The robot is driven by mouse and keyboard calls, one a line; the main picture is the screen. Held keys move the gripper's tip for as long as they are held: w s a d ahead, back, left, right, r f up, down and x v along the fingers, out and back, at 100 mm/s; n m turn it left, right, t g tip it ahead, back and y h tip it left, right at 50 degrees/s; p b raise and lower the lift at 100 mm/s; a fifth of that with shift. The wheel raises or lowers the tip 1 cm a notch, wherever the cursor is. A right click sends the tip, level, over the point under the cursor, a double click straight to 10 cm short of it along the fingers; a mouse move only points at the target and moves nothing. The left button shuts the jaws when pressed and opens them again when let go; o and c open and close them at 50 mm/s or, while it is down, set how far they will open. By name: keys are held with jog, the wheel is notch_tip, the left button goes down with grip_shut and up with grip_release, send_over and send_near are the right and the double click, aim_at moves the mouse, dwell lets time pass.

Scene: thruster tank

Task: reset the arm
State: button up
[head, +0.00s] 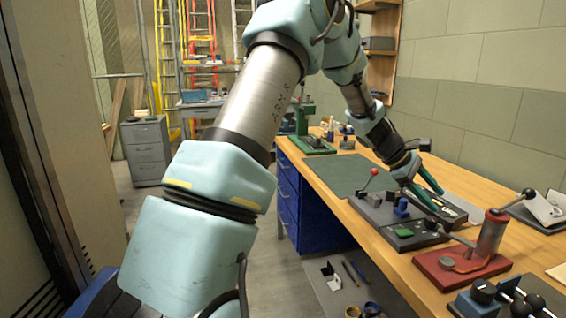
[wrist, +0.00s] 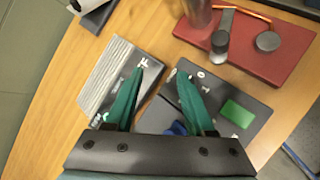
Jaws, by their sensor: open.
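My arm reaches from the left over the wooden workbench (head: 345,182). My gripper (head: 446,209) is low over the bench, with its two green fingers spread apart. In the wrist view my gripper (wrist: 159,77) is open, with nothing between the fingertips. Below it are a dark panel with a green block (wrist: 237,114) and a ribbed grey plate (wrist: 112,72). I cannot tell whether the fingers touch either one. A blue part (wrist: 176,129) is partly hidden near the right finger.
A red-based lever device (head: 461,262) stands close in front of the gripper. A red-balled lever (head: 374,171) rises from the dark control boxes.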

jog(key=a+y, duration=0.1)
jog(key=a, duration=0.4)
jog(key=a+f+m+t+y, duration=0.1)
jog(key=a, duration=0.3)
jog(key=a+m+y, duration=0.1)
jog(key=a, duration=0.4)
jog(key=shift+a+f+t, duration=0.2)
jog(key=shift+a+t, duration=0.1)
jog(key=s+a+m+t+y, duration=0.1)
jog(key=s+a+m+y, duration=0.2)
jog(key=a, duration=1.2)
jog(key=s+a+f+m+t+y, duration=0.1)
jog(key=s+a+m+y, duration=0.2)
jog(key=s+a, duration=0.5)
jog(key=a, duration=0.6)
jog(key=shift+s+a+m, duration=0.2)
jog(key=shift+a+m, duration=0.15)
jog(key=shift+m, duration=0.05)
